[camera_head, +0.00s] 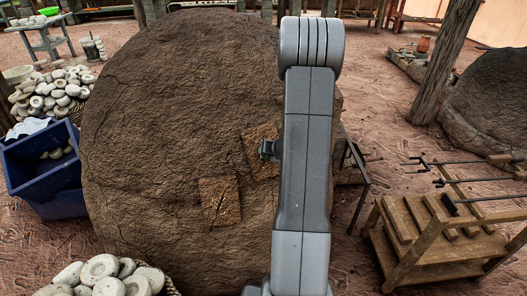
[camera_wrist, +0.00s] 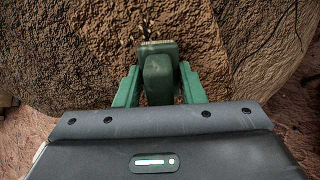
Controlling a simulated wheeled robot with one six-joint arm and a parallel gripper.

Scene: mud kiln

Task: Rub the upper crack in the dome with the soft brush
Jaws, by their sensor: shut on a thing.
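The brown mud dome (camera_head: 150,120) fills the middle of the head view; its rough wall also fills the top of the wrist view (camera_wrist: 230,50). Two lighter patches lie on it. The upper patch (camera_head: 262,172) is partly hidden behind my arm and gripper; its crack is not clear there. The lower patch (camera_head: 220,202) shows a dark slanting crack. My gripper (camera_wrist: 158,85) is shut on the green soft brush (camera_wrist: 158,72), whose pale bristle edge points at the wall. I cannot tell whether the bristles touch the wall.
A wooden rack (camera_head: 440,225) with long-handled tools stands at the right. A blue bin (camera_head: 45,175) and piles of pale round stones (camera_head: 55,92) are at the left. More stones (camera_head: 110,275) lie at the lower left. A second dome (camera_head: 495,105) is at the far right.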

